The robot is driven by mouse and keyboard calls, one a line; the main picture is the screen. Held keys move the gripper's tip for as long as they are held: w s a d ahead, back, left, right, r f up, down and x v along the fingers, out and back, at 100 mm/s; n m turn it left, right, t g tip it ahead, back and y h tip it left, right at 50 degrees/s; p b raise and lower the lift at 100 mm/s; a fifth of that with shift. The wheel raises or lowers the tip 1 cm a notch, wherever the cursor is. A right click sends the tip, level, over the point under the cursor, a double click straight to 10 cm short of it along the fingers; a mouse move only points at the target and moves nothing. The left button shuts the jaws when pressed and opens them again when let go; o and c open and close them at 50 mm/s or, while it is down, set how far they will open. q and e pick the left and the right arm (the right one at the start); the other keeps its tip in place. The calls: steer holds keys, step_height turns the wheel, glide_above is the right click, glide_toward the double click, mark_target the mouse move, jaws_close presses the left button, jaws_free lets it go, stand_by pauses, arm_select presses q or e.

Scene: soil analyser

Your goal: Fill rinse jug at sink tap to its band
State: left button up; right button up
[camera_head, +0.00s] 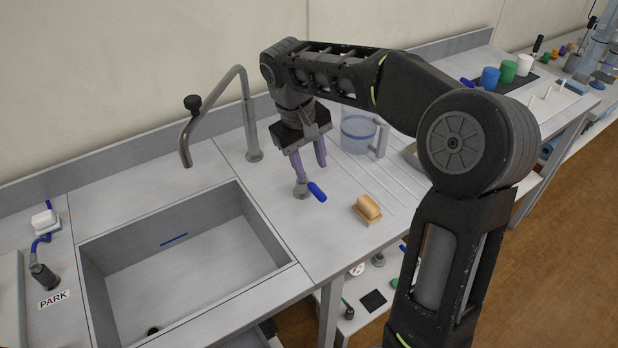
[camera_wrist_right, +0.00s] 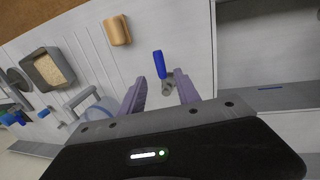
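The rinse jug (camera_head: 358,131) is clear with a blue band and a handle. It stands upright on the ribbed drainboard behind my right gripper; I cannot tell its contents. It partly shows in the right wrist view (camera_wrist_right: 92,110). The grey tap (camera_head: 246,112) arches over the sink (camera_head: 185,250), and no water shows at its spout. A small valve with a blue lever (camera_head: 316,191) sits on the counter right of the sink. My right gripper (camera_head: 311,172) is open, pointing down just above the valve. In the wrist view, the lever (camera_wrist_right: 159,64) lies around the gap between its fingertips. Contact cannot be told.
A wooden-topped brush or block (camera_head: 367,208) lies right of the valve. A hose nozzle (camera_head: 42,275) stands by the PARK label at left. Blue, green and white cups (camera_head: 508,71) stand on the far right bench. The sink basin is clear apart from a blue line on its wall.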

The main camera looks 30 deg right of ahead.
mark_target(316, 190)
steer(key=shift+d+f+p, duration=0.15)
steer(key=shift+d+f, duration=0.1)
steer(key=shift+f, duration=1.05)
steer(key=shift+d+f+p, duration=0.2)
steer(key=shift+d+f, duration=0.1)
steer(key=shift+f, duration=0.95)
steer(key=shift+d+f+p, duration=0.15)
steer(key=shift+d+f, duration=0.1)
steer(key=shift+f, duration=1.05)
jaws_close()
